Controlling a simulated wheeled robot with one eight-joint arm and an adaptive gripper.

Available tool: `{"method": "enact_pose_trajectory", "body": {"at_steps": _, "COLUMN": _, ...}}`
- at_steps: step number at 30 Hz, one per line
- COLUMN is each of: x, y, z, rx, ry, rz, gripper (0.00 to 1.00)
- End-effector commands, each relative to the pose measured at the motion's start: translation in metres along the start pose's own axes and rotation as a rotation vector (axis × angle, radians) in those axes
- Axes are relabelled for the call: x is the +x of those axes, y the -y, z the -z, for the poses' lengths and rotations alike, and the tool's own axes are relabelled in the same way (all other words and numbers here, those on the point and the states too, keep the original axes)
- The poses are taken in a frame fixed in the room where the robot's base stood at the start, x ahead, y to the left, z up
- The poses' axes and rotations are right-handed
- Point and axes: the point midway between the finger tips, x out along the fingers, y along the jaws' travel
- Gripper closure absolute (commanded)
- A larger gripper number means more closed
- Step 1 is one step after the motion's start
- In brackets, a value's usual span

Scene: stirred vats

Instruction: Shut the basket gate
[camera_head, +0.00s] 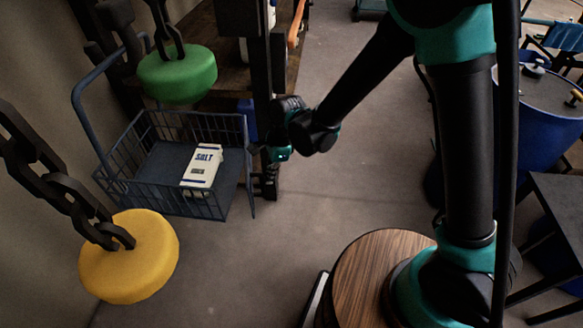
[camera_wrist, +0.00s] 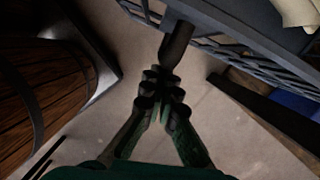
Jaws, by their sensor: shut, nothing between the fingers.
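The blue-grey wire basket (camera_head: 160,197) stands at the left in the head view, with a white salt bag (camera_head: 203,166) lying inside. Its gate (camera_head: 249,172) is the right-hand side panel; it looks ajar, with a gap at its front end. In the wrist view a mesh panel (camera_wrist: 226,47) runs across the top, and a dark handle-like bar (camera_wrist: 177,44) points from it toward my fingers. My gripper (camera_head: 268,188) is just right of the gate. In the wrist view my gripper (camera_wrist: 162,78) is shut and empty, its tips at or very near the bar; contact is unclear.
A dark post (camera_head: 264,80) and wooden shelf (camera_head: 222,50) stand behind the basket. Green (camera_head: 178,75) and yellow (camera_head: 129,257) discs hang on chains at left. A wooden barrel (camera_wrist: 40,85) is left in the wrist view. Blue vat (camera_head: 540,125) at right; central floor is clear.

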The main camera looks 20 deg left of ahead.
Motion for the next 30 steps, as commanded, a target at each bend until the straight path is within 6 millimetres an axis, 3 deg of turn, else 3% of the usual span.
{"method": "enact_pose_trajectory", "body": {"at_steps": 4, "x": 0.007, "y": 0.000, "z": -0.028, "rx": 0.002, "ry": -0.001, "rz": 0.001, "gripper": 1.00}}
{"method": "enact_pose_trajectory", "body": {"at_steps": 12, "x": 0.015, "y": 0.004, "z": -0.059, "rx": 0.004, "ry": -0.001, "rz": 0.001, "gripper": 1.00}}
{"method": "enact_pose_trajectory", "body": {"at_steps": 30, "x": 0.018, "y": 0.006, "z": -0.073, "rx": 0.002, "ry": 0.005, "rz": 0.001, "gripper": 1.00}}
